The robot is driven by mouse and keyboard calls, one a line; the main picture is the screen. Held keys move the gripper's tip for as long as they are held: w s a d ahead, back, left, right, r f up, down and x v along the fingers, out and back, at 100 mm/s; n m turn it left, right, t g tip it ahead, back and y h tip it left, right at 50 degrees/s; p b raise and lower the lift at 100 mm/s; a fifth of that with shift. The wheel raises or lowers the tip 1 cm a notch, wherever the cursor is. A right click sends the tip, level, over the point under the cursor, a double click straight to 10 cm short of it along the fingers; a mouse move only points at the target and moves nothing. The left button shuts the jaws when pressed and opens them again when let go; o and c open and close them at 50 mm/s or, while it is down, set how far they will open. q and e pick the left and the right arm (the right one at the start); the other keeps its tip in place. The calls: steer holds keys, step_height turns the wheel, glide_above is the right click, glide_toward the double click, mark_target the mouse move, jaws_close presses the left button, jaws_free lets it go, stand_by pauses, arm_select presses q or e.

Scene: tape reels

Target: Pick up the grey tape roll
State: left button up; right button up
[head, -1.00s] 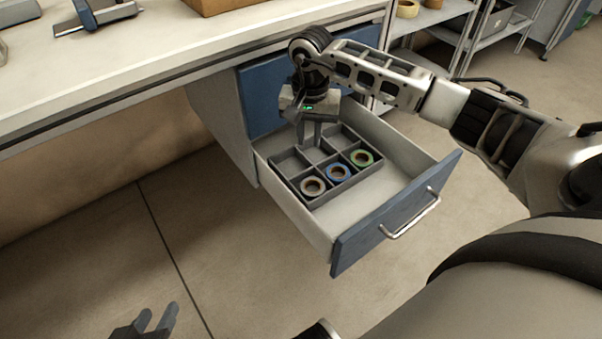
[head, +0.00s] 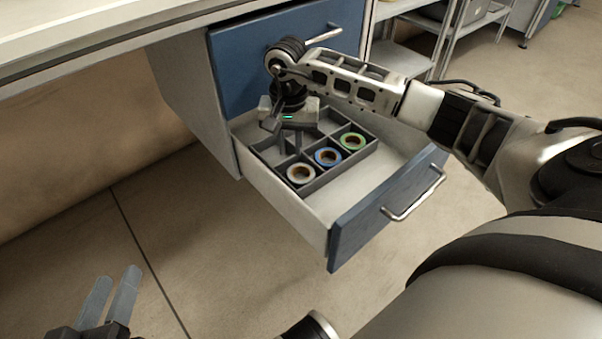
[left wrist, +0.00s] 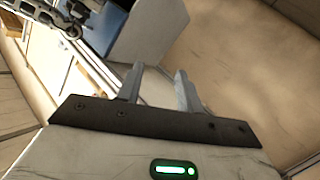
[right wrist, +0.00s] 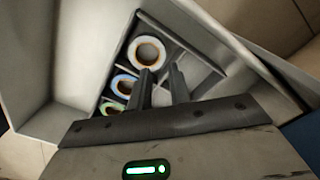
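The grey tape roll (head: 301,182), pale with a tan core, lies in the near-left compartment of a dark grey divided tray (head: 325,181) in the open drawer. It also shows in the right wrist view (right wrist: 161,44), just beyond the fingertips. My right gripper (head: 291,150) points down over the tray's left side, behind the grey roll in the head view. Its fingers (right wrist: 160,75) are apart with nothing between them; I cannot tell whether they touch the tray. My left gripper (head: 117,275) is open and empty at the lower left, away from the drawer.
A blue tape roll (head: 327,157) and a green tape roll (head: 352,141) lie in the same row of compartments. The drawer's blue front (head: 390,209) and its side walls surround the tray. Bare drawer floor lies right of the tray. Shelves (head: 405,58) stand behind.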

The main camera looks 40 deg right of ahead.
mark_target(290, 172)
steer(key=shift+f, duration=0.15)
step_height(290, 172, down, 7)
steer(key=b, duration=0.3)
steer(key=shift+a, duration=0.1)
steer(key=shift+f, duration=0.15)
arm_select(q)
steer(key=shift+w+d+r+n+t+h, duration=0.15)
steer(key=shift+r+t+h, duration=0.2)
steer(key=shift+r, duration=0.1)
steer(key=shift+w+d+r+n+t+h, duration=0.15)
steer(key=shift+r+t+h, duration=0.1)
steer(key=shift+r+t, duration=0.15)
arm_select(e)
jaws_close()
